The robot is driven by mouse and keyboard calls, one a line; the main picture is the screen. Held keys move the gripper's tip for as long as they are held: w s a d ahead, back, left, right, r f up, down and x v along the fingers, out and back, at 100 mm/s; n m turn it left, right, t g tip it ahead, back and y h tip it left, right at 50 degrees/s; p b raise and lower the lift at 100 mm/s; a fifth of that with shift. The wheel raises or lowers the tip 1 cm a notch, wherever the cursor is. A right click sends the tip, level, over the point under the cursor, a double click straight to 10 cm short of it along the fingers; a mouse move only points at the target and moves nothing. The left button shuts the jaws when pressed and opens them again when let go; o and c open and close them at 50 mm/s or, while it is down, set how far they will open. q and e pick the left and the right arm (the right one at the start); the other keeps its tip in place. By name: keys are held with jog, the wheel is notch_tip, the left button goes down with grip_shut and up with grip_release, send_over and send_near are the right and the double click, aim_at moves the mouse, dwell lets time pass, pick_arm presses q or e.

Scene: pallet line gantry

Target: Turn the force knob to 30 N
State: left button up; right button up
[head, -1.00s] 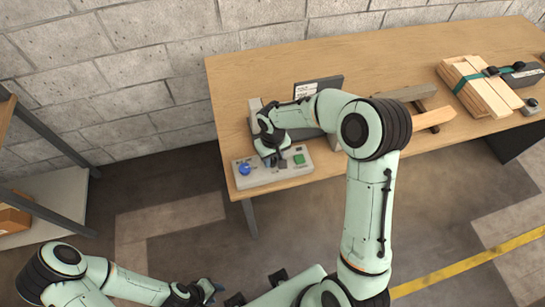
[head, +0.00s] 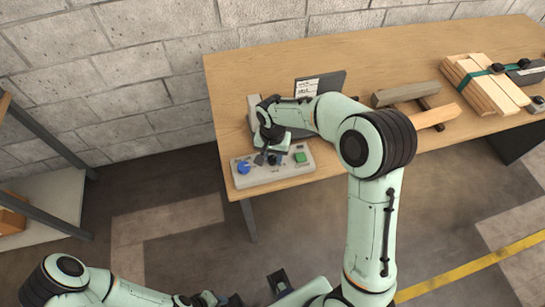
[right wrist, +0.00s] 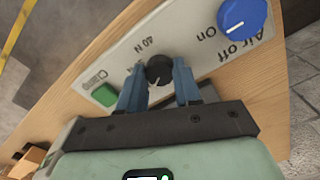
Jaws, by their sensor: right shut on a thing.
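The grey control panel (head: 262,178) sits at the near left corner of the table. In the right wrist view, the black force knob (right wrist: 158,71) stands between the two blue fingers of my right gripper (right wrist: 157,78), which is shut on it. A "40 N" label shows beside the knob; another label is partly hidden by a finger. I cannot clearly read where the knob points. In the head view my right gripper (head: 267,158) is low over the panel's middle and hides much of the knob. My left gripper (head: 203,299) is at the bottom edge, its jaws unclear.
A blue air knob (head: 243,167) and a green clamp button (head: 300,157) flank the force knob. Behind the panel stands a dark plate (head: 328,90) with a white label. Wood pieces (head: 408,93) and a strapped plank stack (head: 485,85) lie farther right on the table (head: 235,75).

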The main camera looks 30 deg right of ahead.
jog(key=m, duration=0.2)
jog(key=shift+r+m, duration=0.1)
jog(key=shift+m, duration=0.3)
jog(key=m, duration=0.2)
jog(key=shift+m, duration=0.4)
jog(key=m, duration=0.3)
jog(key=shift+w+m, duration=0.1)
jog(key=shift+m, duration=1.4)
jog(key=o, duration=1)
jog(key=shift+o, duration=0.2)
